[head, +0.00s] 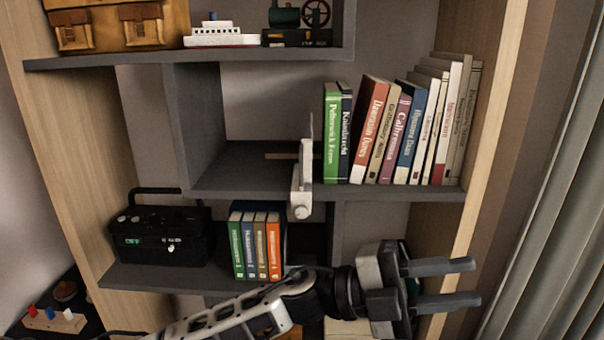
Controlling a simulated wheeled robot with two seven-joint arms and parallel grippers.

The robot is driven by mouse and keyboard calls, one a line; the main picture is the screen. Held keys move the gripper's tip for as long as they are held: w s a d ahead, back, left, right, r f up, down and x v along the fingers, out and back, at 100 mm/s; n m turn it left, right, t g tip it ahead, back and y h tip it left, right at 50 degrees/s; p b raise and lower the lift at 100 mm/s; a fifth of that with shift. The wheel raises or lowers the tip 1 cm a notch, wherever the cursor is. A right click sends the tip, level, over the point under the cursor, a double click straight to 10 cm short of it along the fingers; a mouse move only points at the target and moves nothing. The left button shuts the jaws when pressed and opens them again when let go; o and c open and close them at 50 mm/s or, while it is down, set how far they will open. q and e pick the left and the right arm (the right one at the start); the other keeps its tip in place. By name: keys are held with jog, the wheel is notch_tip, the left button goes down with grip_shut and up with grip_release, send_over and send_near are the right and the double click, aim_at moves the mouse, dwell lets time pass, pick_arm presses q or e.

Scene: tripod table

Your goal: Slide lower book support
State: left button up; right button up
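My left gripper (458,283) is at the lower right, in front of the lower shelves. Its two dark fingers point right, are spread apart and have nothing between them. Its arm comes in along the bottom and crosses in front of the lower shelf. The lower row of books (256,243) stands upright, well to the left of the gripper. I cannot make out a lower book support; the space right of these books is dark and partly behind my arm. A white book support (302,185) with a round knob stands on the shelf above, left of the green book (331,135). My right gripper is out of view.
Several upright and leaning books (410,130) fill the right of the middle shelf (240,178). A black radio (160,237) stands left of the lower books. A model ship (215,36) and a brown bag (120,25) are on the top shelf. A curtain (550,220) hangs at the right.

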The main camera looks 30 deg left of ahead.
aim_at(300, 160)
pick_arm(q)
jog(key=w+a+r+m+g+y+b, duration=0.1)
jog(key=a+r+m+y+b, duration=0.15)
jog(key=a+y, duration=1.05)
jog(key=w+a+r+m+g+y+b, duration=0.15)
jog(key=a+r+m+y, duration=0.45)
jog(key=a, duration=1.2)
jog(key=shift+n+t+y, duration=0.25)
jog(key=shift+n+y, duration=0.55)
jog(key=shift+n, duration=0.05)
jog(key=w, duration=0.3)
jog(key=w+f+p, duration=0.1)
jog(key=w, duration=0.2)
jog(key=w+p, duration=0.1)
jog(key=w, duration=0.2)
jog(key=shift+w+d+f, duration=0.2)
jog(key=shift+d+f, duration=0.15)
jog(key=shift+f, duration=0.05)
jog(key=shift+w+f, duration=0.8)
jog(key=shift+f, duration=0.1)
jog(key=shift+w+f, duration=0.2)
jog(key=shift+f, duration=0.45)
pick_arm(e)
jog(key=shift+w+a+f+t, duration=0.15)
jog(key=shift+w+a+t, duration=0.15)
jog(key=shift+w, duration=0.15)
